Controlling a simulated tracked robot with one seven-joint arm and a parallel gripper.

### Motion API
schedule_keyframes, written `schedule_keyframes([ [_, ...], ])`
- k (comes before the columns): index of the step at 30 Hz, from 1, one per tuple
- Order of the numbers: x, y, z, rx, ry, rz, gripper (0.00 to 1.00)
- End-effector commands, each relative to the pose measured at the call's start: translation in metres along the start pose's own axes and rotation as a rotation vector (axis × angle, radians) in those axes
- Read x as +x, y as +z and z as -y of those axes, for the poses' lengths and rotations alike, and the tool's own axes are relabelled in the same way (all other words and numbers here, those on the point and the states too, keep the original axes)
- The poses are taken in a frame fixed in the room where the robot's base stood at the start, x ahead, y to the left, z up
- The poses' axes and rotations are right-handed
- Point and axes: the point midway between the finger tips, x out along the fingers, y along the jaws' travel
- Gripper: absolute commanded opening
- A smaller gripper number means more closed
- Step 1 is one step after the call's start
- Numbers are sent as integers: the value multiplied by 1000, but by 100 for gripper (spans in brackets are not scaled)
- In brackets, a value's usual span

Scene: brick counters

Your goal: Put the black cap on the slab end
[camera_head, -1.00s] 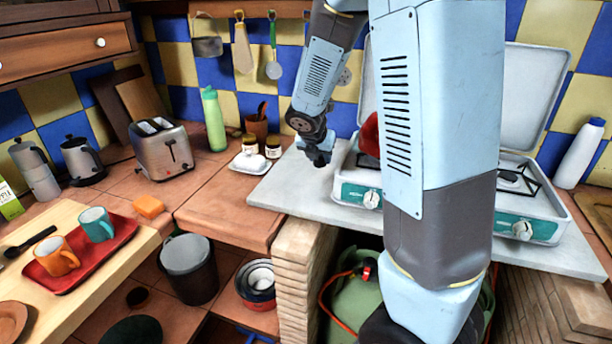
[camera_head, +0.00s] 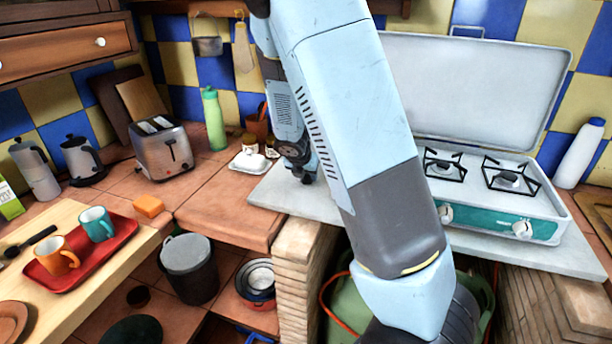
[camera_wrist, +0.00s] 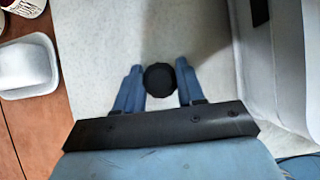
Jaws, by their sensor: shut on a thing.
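The black cap (camera_wrist: 160,79) is a small dark round thing between the two blue fingers of my gripper (camera_wrist: 158,84) in the wrist view. My gripper is shut on it. The pale grey slab (camera_wrist: 95,40) lies below the cap; I cannot tell whether they touch. In the head view the slab (camera_head: 285,196) runs under the stove, and its left end is bare in front. My gripper (camera_head: 305,176) is over this left end there, partly behind my arm. The cap cannot be made out in the head view.
A white butter dish (camera_head: 250,162) stands just left of the slab; it also shows in the wrist view (camera_wrist: 27,66). The open-lidded stove (camera_head: 490,200) stands on the slab to the right. A toaster (camera_head: 163,150) and green bottle (camera_head: 213,118) are farther left.

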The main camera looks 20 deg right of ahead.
Motion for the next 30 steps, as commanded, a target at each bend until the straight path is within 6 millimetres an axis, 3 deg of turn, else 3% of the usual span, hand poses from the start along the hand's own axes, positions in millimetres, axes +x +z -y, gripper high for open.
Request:
schedule_keyframes([
  [10,5,-3,0,0,0,1,11],
  [11,5,-3,0,0,0,1,41],
  [18,5,-3,0,-1,0,1,64],
  [30,-1,-3,0,0,1,1,64],
])
